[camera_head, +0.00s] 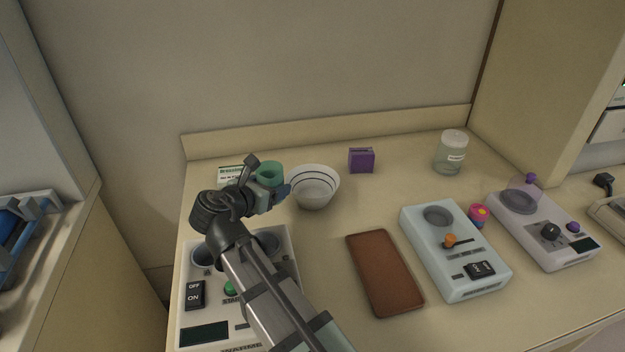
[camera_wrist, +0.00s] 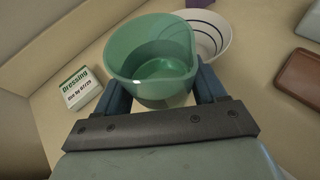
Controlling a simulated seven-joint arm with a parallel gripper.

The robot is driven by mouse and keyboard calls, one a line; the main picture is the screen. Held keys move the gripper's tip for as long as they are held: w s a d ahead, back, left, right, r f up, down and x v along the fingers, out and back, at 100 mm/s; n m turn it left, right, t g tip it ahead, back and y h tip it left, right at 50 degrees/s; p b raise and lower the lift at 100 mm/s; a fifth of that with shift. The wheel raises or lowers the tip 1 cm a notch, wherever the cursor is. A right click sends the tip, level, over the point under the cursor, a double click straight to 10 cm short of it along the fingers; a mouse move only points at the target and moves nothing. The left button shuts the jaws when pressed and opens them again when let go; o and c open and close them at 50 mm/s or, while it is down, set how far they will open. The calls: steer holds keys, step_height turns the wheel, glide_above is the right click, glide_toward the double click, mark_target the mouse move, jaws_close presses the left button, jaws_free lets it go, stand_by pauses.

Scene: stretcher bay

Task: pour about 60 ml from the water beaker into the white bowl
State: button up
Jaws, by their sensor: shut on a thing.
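A green see-through beaker (camera_head: 269,174) with a pouring lip is between the fingers of my gripper (camera_head: 276,192). In the wrist view my gripper (camera_wrist: 162,92) is shut on this beaker (camera_wrist: 150,62), one blue finger on each side. The beaker looks about upright; a paler green area shows at its bottom, but I cannot tell the liquid level. No label shows on it. The white bowl (camera_head: 316,197) with dark rings stands just right of the beaker. In the wrist view the bowl (camera_wrist: 215,29) is partly hidden behind the beaker's rim.
A dressing box (camera_head: 231,173) stands left of the beaker. A purple box (camera_head: 361,160) and a labelled glass jar (camera_head: 452,155) stand farther right. A brown tray (camera_head: 384,272) and several devices, one a warmer (camera_head: 285,262) under my arm, fill the front. Counter right of the bowl is clear.

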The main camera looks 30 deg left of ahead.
steer(key=shift+f, duration=0.35)
steer(key=shift+w+f, duration=0.1)
steer(key=shift+w+d+f+g, duration=0.1)
steer(key=shift+w+f+g, duration=0.1)
steer(key=shift+f+g, duration=0.25)
steer(key=shift+w+d+f+g, duration=0.1)
steer(key=shift+w+f+g, duration=0.1)
steer(key=shift+f+g, duration=0.25)
steer(key=shift+w+m+g, duration=0.25)
steer(key=shift+m+g, duration=0.05)
steer(key=r+g, duration=0.1)
steer(key=w+r+g, duration=0.1)
steer(key=r, duration=0.1)
steer(key=shift+w+d+m+g+y, duration=0.2)
steer(key=shift+w+m+g+y, duration=0.1)
steer(key=shift+w+g+y, duration=0.1)
steer(key=g, duration=0.3)
steer(key=w+m+g+y, duration=0.1)
steer(key=shift+w+d, duration=0.1)
steer(key=shift+d, duration=0.15)
steer(key=shift+f+g, duration=0.15)
steer(key=shift+g, duration=0.25)
